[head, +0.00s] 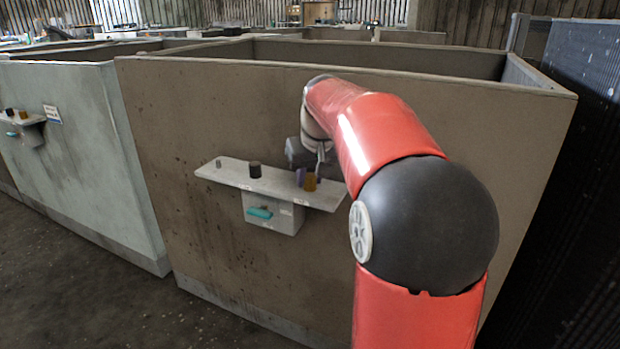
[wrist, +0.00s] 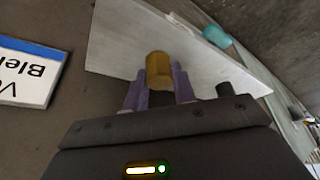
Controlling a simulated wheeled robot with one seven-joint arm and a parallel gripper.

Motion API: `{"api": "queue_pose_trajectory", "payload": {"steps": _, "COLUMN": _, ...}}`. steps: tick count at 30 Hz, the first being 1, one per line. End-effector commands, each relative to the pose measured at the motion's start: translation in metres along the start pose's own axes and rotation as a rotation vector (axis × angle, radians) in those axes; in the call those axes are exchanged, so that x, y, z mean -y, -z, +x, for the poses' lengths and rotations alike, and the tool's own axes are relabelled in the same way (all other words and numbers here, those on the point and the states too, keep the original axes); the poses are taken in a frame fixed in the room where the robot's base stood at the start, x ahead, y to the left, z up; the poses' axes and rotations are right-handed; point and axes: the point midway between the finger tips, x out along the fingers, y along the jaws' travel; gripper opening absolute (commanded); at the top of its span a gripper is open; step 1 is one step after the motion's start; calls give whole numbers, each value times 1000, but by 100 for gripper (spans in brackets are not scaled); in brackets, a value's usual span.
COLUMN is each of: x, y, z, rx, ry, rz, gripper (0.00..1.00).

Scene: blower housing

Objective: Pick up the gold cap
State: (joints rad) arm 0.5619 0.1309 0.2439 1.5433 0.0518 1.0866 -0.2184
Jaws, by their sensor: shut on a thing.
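The gold cap (head: 310,183) is a short gold-brown cylinder at the right part of a narrow grey shelf (head: 230,179) on the brown wall panel. It also shows in the wrist view (wrist: 158,70), upper middle. My gripper (wrist: 158,84) is shut on it, with a purple finger on each side. In the head view, my gripper (head: 304,176) comes down from above, with a purple finger beside the cap. I cannot tell whether the cap touches the shelf or is just above it.
A black cap (head: 255,169) stands left of the gold cap, and a small grey piece (head: 218,163) farther left. A grey box with a teal handle (head: 260,212) hangs under the shelf. A blue-and-white sign (wrist: 28,72) is on the panel.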

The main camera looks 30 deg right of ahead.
Motion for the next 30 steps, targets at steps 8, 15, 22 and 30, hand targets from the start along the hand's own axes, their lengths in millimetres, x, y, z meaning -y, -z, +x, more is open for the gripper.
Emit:
{"api": "queue_pose_trajectory", "payload": {"steps": 8, "x": 0, "y": 13, "z": -30, "rx": -4, "ry": -1, "rz": 0, "gripper": 5}}
{"api": "queue_pose_trajectory", "payload": {"steps": 15, "x": 0, "y": 41, "z": -95, "rx": -5, "ry": 0, "rz": -1, "gripper": 5}}
{"api": "queue_pose_trajectory", "payload": {"steps": 22, "x": 0, "y": 66, "z": -155, "rx": -4, "ry": -1, "rz": 0, "gripper": 5}}
{"api": "queue_pose_trajectory", "payload": {"steps": 30, "x": 0, "y": 75, "z": -179, "rx": -1, "ry": 0, "rz": 0, "gripper": 5}}
